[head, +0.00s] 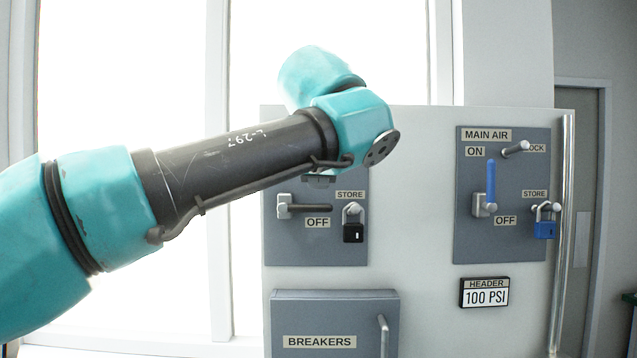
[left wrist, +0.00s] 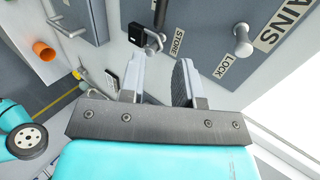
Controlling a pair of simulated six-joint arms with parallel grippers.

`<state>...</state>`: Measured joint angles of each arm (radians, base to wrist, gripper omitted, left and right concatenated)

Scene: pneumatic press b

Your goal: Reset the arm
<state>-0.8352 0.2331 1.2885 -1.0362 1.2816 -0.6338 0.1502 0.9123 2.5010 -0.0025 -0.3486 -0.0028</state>
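My left arm (head: 235,160) crosses the head view from the left, in front of the panel. I cannot tell whether a finger touches the padlock. The black padlock also hangs at STORE in the head view (head: 353,231). My right gripper is in neither view.
The main air panel (head: 475,245) has a blue upright lever (head: 491,180) toward ON and a blue padlock (head: 545,230) at STORE. A gauge (head: 485,292) reads 100 PSI. A breakers box (head: 320,312) sits below the mains panel. A vertical rail (head: 562,230) edges the cabinet.

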